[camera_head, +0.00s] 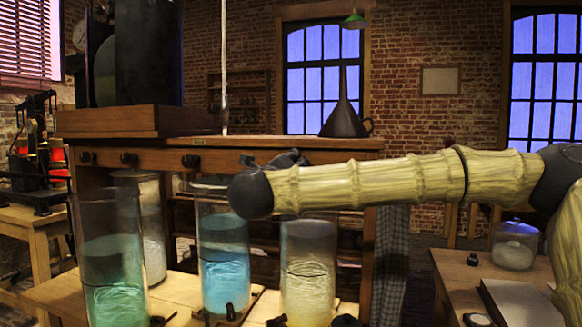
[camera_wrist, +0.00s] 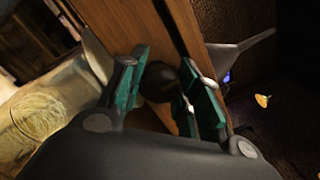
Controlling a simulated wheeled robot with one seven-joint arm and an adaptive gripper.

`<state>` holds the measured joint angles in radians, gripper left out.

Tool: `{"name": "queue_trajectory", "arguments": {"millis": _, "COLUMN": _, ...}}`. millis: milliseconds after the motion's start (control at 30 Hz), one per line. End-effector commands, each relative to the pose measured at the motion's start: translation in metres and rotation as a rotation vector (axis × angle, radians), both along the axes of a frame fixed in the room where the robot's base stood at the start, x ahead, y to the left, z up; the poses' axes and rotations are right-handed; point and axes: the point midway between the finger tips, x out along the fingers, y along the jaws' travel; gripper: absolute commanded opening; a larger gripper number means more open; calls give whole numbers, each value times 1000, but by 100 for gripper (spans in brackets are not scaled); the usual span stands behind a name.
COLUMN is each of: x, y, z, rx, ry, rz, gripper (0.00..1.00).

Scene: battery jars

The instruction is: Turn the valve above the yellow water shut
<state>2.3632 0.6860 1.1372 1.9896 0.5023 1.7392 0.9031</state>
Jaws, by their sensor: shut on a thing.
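The jar of pale yellow water (camera_head: 308,270) stands below my arm in the head view. My gripper (camera_head: 275,160) is at the front edge of the wooden shelf above that jar, mostly hidden behind my own arm. In the wrist view my gripper (camera_wrist: 168,90) has its green-padded fingers on either side of a dark round valve knob (camera_wrist: 157,82) on the wooden panel, shut on it. That valve is hidden in the head view. How far it is turned cannot be told.
Jars of blue water (camera_head: 224,255) and green water (camera_head: 110,260) stand to the left, with a pale jar (camera_head: 150,225) behind. More dark valves (camera_head: 191,160) line the shelf edge (camera_head: 225,146). A dark metal funnel (camera_head: 345,115) stands on the shelf, close to my gripper.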

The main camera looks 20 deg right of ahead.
Motion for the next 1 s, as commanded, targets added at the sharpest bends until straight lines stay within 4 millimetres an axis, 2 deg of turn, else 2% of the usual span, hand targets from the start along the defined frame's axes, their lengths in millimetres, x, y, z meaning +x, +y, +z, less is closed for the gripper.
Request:
{"name": "queue_trajectory", "arguments": {"millis": 33, "x": 0, "y": 0, "z": -2, "rx": -1, "ry": 3, "rz": 1, "gripper": 38}}
{"name": "queue_trajectory", "arguments": {"millis": 133, "x": 0, "y": 0, "z": -1, "rx": 0, "ry": 2, "rz": 1, "gripper": 54}}
{"name": "queue_trajectory", "arguments": {"millis": 567, "x": -5, "y": 5, "z": -1, "rx": -1, "ry": 1, "rz": 3, "gripper": 54}}
{"name": "queue_trajectory", "arguments": {"millis": 667, "x": -14, "y": 11, "z": -2, "rx": -1, "ry": 1, "rz": 3, "gripper": 54}}
{"name": "queue_trajectory", "arguments": {"millis": 1000, "x": -65, "y": 45, "z": -9, "rx": -2, "ry": 1, "rz": 3, "gripper": 54}}
